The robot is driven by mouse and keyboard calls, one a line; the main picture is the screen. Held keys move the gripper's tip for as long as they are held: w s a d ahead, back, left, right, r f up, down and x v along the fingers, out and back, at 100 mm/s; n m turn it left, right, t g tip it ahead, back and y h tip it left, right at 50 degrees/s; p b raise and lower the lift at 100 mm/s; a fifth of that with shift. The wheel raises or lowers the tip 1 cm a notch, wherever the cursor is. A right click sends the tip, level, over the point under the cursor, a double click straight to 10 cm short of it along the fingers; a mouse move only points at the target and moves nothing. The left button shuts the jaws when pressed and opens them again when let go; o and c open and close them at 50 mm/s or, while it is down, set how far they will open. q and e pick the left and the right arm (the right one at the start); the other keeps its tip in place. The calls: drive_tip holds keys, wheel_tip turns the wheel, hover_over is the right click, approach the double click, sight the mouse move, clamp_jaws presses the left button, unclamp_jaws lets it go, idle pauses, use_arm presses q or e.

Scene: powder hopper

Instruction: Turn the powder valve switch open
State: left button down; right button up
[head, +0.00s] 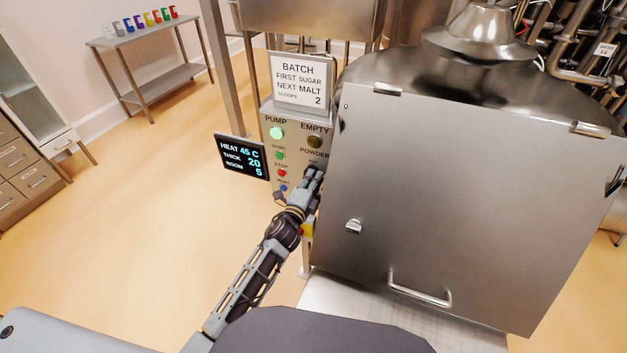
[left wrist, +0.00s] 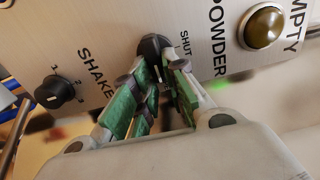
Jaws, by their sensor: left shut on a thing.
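The powder valve switch (left wrist: 152,47) is a black rotary knob on the metal control panel (head: 293,120), beside the labels POWDER and SHUT in the left wrist view. My left gripper (left wrist: 157,72) is shut on this knob, with its green-padded fingers on either side of it. In the head view my left gripper (head: 314,174) reaches the panel just below the POWDER label and hides the knob. The knob's exact pointing direction is hard to tell. My right gripper is not in view.
A SHAKE knob (left wrist: 55,91) and the dim EMPTY lamp (left wrist: 264,27) flank the switch. The panel also has a lit green PUMP lamp (head: 276,133). A large steel hopper cabinet (head: 440,200) stands close on the right. Open floor (head: 120,220) lies left.

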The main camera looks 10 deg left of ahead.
use_arm(q)
drive_tip(key=c, duration=1.4)
unclamp_jaws()
drive_tip(key=shift+c, duration=0.2)
drive_tip(key=s+a, duration=0.2)
drive_tip(key=s, duration=0.9)
drive_tip(key=shift+s, duration=0.35)
drive_tip(key=shift+a, duration=0.1)
drive_tip(key=shift+n, duration=0.4)
